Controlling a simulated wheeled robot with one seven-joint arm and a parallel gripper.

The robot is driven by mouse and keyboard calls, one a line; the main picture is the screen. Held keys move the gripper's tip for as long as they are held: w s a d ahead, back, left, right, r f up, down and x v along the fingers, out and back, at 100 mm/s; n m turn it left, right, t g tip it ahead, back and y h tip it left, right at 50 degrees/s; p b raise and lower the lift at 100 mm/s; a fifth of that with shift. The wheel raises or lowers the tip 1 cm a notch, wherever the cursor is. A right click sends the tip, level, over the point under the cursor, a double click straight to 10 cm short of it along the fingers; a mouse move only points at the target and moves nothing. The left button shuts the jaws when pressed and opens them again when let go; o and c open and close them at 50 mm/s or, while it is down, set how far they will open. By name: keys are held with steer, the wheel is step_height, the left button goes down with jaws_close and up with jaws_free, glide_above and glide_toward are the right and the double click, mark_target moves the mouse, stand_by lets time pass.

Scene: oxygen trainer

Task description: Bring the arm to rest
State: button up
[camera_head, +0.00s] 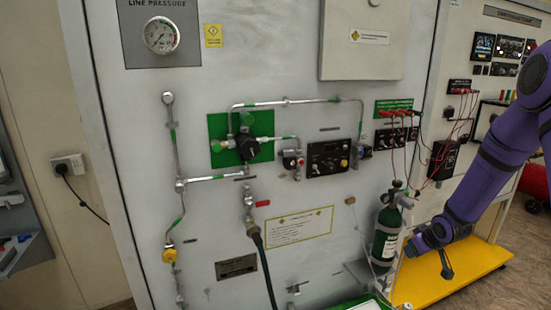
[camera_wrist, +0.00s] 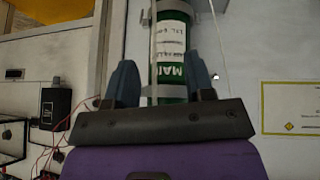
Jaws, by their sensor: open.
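My gripper (camera_wrist: 160,70) is open, its two blue-grey fingers spread apart with nothing held between them. Beyond the fingers, the green cylinder (camera_wrist: 171,45) with a white label fills the gap in the wrist view, its lettering upside down. In the head view my purple arm comes in from the right, and my gripper (camera_head: 412,246) is just right of the green cylinder (camera_head: 386,237). The cylinder stands upright against the panel. I cannot tell the exact gap between the fingers and the cylinder.
The white trainer panel carries pipes, a pressure gauge (camera_head: 161,35), a valve block (camera_head: 247,145) and a control box (camera_head: 328,158). Red leads (camera_head: 405,115) hang above the cylinder. A yellow platform (camera_head: 460,272) lies low at the right. A black hose (camera_head: 265,265) hangs left of the cylinder.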

steer(key=s+a+r+m+h, duration=0.15)
steer(key=s+r, duration=0.25)
steer(key=r, duration=0.5)
steer(key=s+a+r, duration=0.3)
steer(key=s+r, duration=0.1)
steer(key=r, duration=0.5)
steer(key=s+a+r+m+h, duration=0.15)
steer(key=s+r, duration=0.25)
steer(key=r, duration=0.5)
steer(key=s+a+r, duration=0.3)
steer(key=s, duration=0.5)
steer(key=s+a+r+y, duration=0.1)
steer(key=s+a+r, duration=0.2)
steer(key=s, duration=0.5)
steer(key=s+a+r+g+y, duration=0.1)
steer(key=s+a+r, duration=0.1)
steer(key=s, duration=0.6)
steer(key=shift+s+a+r+m, duration=0.25)
steer(key=shift+a+r+m, duration=0.15)
steer(key=shift+r, duration=0.15)
